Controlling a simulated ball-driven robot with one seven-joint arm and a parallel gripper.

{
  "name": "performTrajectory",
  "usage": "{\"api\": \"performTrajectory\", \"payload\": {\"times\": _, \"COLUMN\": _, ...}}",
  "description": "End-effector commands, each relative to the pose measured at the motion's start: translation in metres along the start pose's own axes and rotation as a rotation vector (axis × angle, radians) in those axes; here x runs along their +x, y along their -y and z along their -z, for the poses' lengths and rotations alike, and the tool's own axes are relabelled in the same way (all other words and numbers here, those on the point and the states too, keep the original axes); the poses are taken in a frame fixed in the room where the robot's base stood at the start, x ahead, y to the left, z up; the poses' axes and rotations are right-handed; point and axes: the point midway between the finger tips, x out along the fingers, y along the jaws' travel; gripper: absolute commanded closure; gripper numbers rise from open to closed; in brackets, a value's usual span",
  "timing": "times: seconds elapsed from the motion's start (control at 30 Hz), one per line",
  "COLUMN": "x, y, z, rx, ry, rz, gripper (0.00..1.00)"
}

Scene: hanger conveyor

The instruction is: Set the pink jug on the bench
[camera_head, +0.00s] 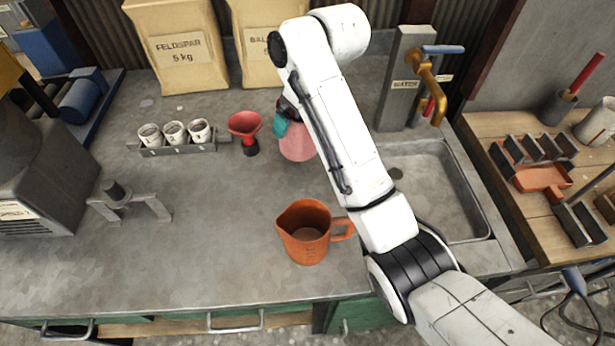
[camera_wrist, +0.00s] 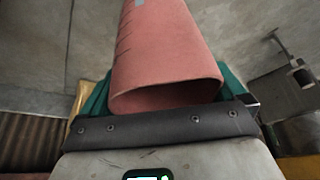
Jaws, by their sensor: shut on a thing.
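The pink jug (camera_head: 297,141) is at the back of the grey bench (camera_head: 200,250), partly hidden behind my arm in the head view. In the wrist view the pink jug (camera_wrist: 165,60) fills the middle, with its open rim towards the camera. My gripper (camera_head: 284,124) is shut on the jug, its teal fingers on either side of it. I cannot tell whether the jug's base touches the bench.
An orange jug (camera_head: 304,240) stands on the bench in front. A red funnel (camera_head: 245,128) and a rack of white cups (camera_head: 176,139) are to the left. Paper sacks (camera_head: 180,47) stand behind; a sink (camera_head: 440,190) is right. The bench's front left is clear.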

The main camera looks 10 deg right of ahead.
Motion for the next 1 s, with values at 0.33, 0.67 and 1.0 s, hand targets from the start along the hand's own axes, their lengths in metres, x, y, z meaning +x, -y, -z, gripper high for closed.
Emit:
{"api": "performTrajectory", "payload": {"times": 0.33, "x": 0.042, "y": 0.000, "z": -0.018, "rx": 0.001, "ry": 0.000, "rz": -0.001, "gripper": 0.47}}
{"api": "performTrajectory", "payload": {"times": 0.67, "x": 0.083, "y": 0.000, "z": -0.035, "rx": 0.002, "ry": 0.002, "rz": 0.000, "gripper": 0.47}}
{"api": "performTrajectory", "payload": {"times": 1.0, "x": 0.089, "y": 0.000, "z": -0.037, "rx": 0.001, "ry": -0.001, "rz": -0.001, "gripper": 0.47}}
